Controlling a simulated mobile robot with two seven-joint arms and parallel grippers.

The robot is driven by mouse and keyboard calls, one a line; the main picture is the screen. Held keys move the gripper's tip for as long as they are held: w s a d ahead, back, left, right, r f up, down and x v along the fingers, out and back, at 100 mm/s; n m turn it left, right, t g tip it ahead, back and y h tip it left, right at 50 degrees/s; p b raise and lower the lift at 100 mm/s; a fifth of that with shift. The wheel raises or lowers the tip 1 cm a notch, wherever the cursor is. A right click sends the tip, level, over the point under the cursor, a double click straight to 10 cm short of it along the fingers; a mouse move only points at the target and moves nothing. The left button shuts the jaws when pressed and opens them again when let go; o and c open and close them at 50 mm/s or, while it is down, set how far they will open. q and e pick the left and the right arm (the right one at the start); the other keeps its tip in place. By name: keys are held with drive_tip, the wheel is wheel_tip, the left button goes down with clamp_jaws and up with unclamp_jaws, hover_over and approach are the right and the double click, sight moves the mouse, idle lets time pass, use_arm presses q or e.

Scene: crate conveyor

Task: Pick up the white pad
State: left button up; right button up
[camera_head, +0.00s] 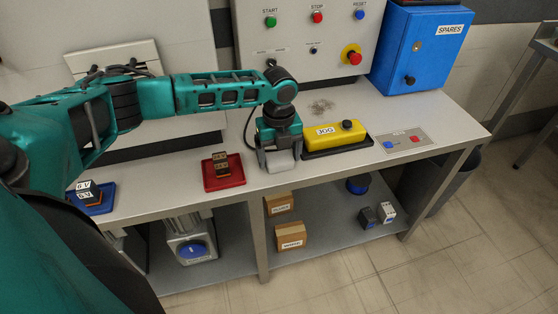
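A small white pad (280,162) is at the front of the workbench, to the right of the red tray. My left gripper (280,154) points down over it, with one finger on each side of the pad. The fingers stand apart by about the pad's width. I cannot tell whether they press on it or whether the pad touches the bench. The gripper hides the pad's upper part. My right gripper is not in view.
A red tray (237,180) with a small block (221,164) is left of the gripper. A yellow JOG box (334,136) on a dark base is close on the right. A control panel (303,58) and blue SPARES cabinet (420,45) stand behind. A blue tray (104,205) is far left.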

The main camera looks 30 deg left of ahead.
use_arm(q)
drive_tip(key=c, duration=0.7)
drive_tip(key=shift+r, duration=0.15)
wheel_tip(320, 180, up, 9)
drive_tip(key=p, duration=0.2)
wheel_tip(320, 180, up, 11)
drive_tip(key=p, duration=0.2)
hover_over(279, 157)
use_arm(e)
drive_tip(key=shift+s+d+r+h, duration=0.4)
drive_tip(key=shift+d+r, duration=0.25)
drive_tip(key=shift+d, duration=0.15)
